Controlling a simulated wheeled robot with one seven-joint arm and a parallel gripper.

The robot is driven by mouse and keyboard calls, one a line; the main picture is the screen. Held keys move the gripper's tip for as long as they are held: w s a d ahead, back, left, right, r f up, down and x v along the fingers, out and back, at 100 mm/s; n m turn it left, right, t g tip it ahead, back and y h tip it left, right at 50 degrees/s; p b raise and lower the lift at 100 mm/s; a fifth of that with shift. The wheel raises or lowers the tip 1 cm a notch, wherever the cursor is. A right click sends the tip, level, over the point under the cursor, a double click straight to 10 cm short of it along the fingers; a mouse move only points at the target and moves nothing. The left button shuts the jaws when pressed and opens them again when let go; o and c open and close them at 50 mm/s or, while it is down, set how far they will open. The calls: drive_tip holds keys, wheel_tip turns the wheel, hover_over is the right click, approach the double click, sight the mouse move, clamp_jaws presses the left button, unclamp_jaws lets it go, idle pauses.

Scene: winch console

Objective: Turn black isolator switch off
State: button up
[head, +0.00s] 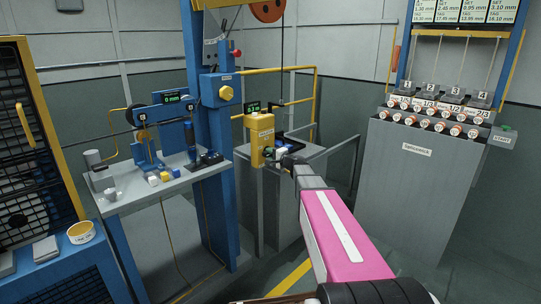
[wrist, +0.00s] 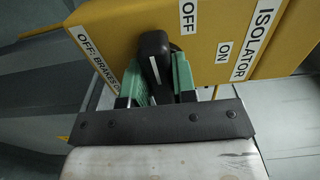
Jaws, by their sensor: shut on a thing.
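The black isolator switch (wrist: 153,45) is a rounded lever on the box face. My gripper (wrist: 158,78) has green fingers on either side of the lever and is shut on it. The lever's tip sticks out past the fingers, left of the "OFF" label. Whether it is set to on or off I cannot tell. In the head view my gripper (head: 284,156) hides the switch.
A grey bench (head: 160,185) with small blocks and a gauge stands left of the column. A grey console labelled "Samsonwick" (head: 412,175) with several knobs stands at right. A yellow rail (head: 290,70) runs behind the box. A caged machine (head: 30,130) is at far left.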

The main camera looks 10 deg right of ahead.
drive_tip(key=o, duration=0.9)
drive_tip(key=shift+s, duration=0.1)
drive_tip(key=v, duration=1)
drive_tip(key=shift+s+d, duration=0.25)
drive_tip(key=shift+s, duration=0.05)
